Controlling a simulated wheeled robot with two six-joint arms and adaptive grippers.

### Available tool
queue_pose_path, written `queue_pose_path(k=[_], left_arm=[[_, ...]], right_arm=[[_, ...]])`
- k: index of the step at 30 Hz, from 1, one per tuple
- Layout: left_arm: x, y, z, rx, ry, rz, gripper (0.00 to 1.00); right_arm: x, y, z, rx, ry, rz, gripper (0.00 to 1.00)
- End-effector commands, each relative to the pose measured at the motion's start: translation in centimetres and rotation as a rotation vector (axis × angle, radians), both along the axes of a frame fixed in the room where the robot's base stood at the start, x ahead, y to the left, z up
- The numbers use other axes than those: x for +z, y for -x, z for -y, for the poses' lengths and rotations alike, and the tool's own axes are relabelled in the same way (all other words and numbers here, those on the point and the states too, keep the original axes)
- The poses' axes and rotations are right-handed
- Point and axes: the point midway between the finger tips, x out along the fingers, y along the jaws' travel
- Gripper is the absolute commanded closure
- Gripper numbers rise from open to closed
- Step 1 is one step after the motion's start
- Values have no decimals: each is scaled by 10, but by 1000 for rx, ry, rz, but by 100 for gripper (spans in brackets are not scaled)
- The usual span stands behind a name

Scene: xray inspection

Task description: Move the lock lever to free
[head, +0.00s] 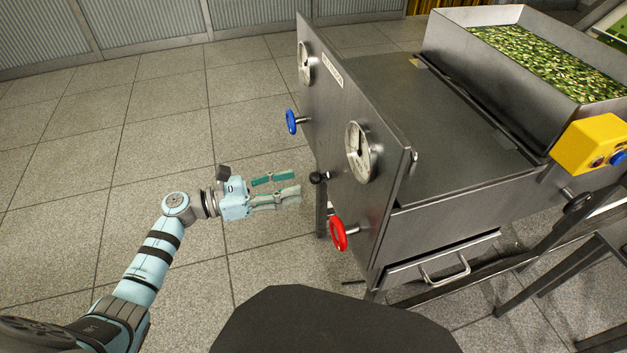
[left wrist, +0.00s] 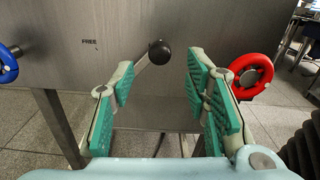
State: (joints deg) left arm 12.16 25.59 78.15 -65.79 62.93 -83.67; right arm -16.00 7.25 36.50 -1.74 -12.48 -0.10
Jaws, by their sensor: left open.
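The lock lever, with a round black knob (head: 318,178), sticks out of the steel front panel (head: 335,120) between the blue and red handwheels. In the left wrist view the knob (left wrist: 159,52) sits at the end of a thin metal rod that slants up to the right, with the word FREE printed on the panel to its left. My left gripper (head: 287,186) is open and empty, a short gap left of the knob in the head view. In the left wrist view the knob lies ahead, between and beyond the green finger pads. My right gripper is not seen.
A blue handwheel (head: 291,121) and a red handwheel (head: 338,233) stick out of the panel on either side of the lever. Two steel dials (head: 360,152) sit higher. A drawer handle (head: 446,270) is at lower right. Open tiled floor lies left of the machine.

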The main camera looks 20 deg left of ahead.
Motion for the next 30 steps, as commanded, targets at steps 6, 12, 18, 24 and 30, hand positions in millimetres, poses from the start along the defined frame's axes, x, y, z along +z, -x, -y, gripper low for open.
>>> queue_pose_path(k=[6,12,18,24,30], left_arm=[[0,-26,41,1,4,-1,57],[0,-34,54,2,3,-3,57],[-1,-35,55,2,3,-4,57],[-1,-35,54,2,3,-4,83],[-1,-35,55,1,3,-4,100]], right_arm=[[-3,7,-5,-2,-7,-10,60],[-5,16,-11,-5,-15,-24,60],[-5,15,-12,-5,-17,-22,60],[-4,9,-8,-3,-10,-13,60],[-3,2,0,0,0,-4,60]])
